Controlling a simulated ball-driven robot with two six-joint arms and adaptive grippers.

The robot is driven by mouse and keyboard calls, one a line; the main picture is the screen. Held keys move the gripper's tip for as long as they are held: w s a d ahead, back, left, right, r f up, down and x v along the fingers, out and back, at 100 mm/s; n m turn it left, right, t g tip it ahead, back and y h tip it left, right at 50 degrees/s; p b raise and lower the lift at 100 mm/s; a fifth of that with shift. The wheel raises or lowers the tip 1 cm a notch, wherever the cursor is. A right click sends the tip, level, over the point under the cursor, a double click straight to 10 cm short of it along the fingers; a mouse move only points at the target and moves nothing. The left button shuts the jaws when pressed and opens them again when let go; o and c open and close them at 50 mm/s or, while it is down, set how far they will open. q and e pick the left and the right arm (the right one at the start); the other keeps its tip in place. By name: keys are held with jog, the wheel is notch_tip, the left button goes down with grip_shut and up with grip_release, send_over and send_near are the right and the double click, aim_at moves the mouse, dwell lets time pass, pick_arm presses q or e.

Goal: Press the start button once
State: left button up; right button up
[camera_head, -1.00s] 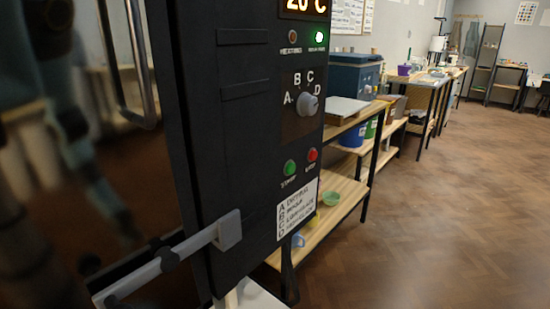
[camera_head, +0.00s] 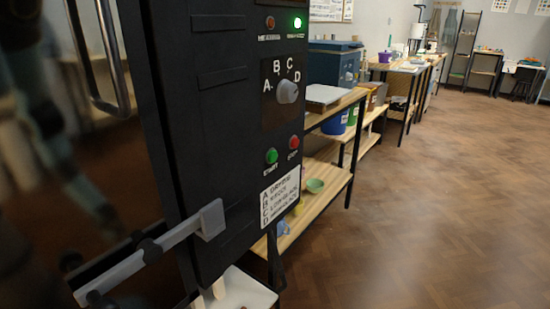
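The green start button (camera_head: 271,156) sits on the lower part of a dark kiln's front panel (camera_head: 215,130), with the word START under it. The red stop button (camera_head: 293,142) is just to its right and slightly higher. A grey knob (camera_head: 287,91) above them is ringed by the letters A, B, C and D, and its setting is hard to read. Nothing touches or covers the buttons. Neither of my grippers is in view. A green lamp (camera_head: 297,22) at the top is lit; the reddish lamp (camera_head: 270,22) beside it looks dim.
A grey bar handle (camera_head: 150,258) sticks out at the lower left, in front of the panel. A white tray (camera_head: 245,289) is below the panel. A wooden shelf bench (camera_head: 325,188) stands right behind the kiln. The wooden floor (camera_head: 430,200) on the right is clear.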

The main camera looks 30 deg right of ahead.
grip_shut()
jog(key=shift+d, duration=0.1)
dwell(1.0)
